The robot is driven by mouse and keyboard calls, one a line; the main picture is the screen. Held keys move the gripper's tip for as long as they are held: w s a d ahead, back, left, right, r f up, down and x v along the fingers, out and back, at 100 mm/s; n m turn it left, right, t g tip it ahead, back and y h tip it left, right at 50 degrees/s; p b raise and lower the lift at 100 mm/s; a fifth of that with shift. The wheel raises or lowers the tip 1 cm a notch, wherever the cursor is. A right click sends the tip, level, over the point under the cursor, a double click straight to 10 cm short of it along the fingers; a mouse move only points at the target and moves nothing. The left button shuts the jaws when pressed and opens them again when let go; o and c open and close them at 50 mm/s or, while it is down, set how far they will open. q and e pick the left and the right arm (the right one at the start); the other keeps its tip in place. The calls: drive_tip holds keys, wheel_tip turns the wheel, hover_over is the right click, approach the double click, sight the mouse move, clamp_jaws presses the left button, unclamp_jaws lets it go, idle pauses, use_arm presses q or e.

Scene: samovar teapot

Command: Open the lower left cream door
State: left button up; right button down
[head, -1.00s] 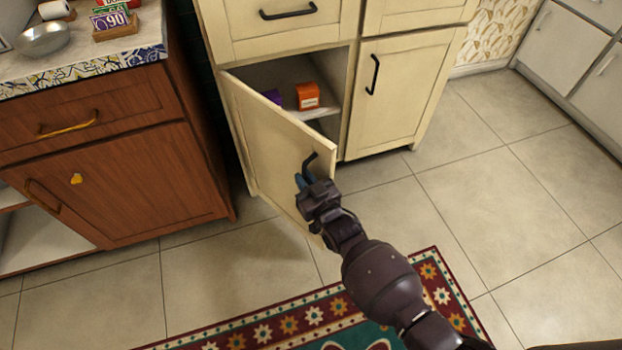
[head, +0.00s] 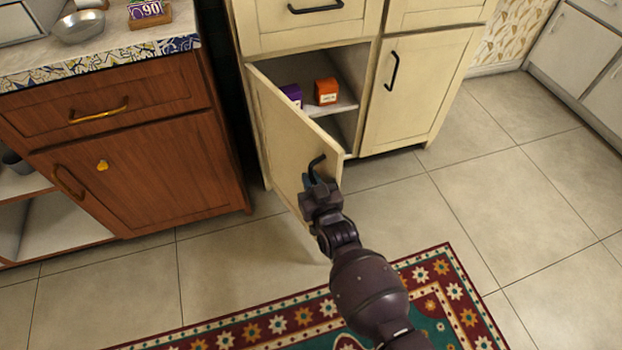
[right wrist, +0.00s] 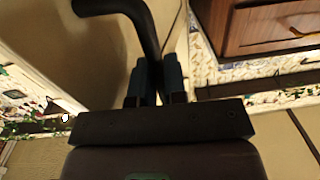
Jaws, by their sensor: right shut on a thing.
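The lower left cream door (head: 285,138) stands well open in the head view, swung out toward me on its left edge. Its black handle (head: 316,165) is near the free edge. My right gripper (head: 312,183) is shut on this handle. In the right wrist view the dark curved handle (right wrist: 128,18) runs to the blue fingertips (right wrist: 158,75), which partly hide where they meet it. Inside the cupboard, an orange box (head: 327,91) and a purple box (head: 292,94) stand on a shelf. My left gripper is not in view.
A closed cream door (head: 413,95) with a black handle is to the right. A brown wooden cabinet (head: 150,170) stands to the left, with a narrow dark gap between. A patterned rug (head: 440,290) lies in front; tiled floor at right is clear.

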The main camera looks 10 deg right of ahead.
drive_tip(key=shift+a, duration=0.2)
idle(0.5)
drive_tip(key=c, duration=1.2)
unclamp_jaws()
drive_tip(key=shift+s, duration=0.1)
drive_tip(key=shift+s+d, duration=0.1)
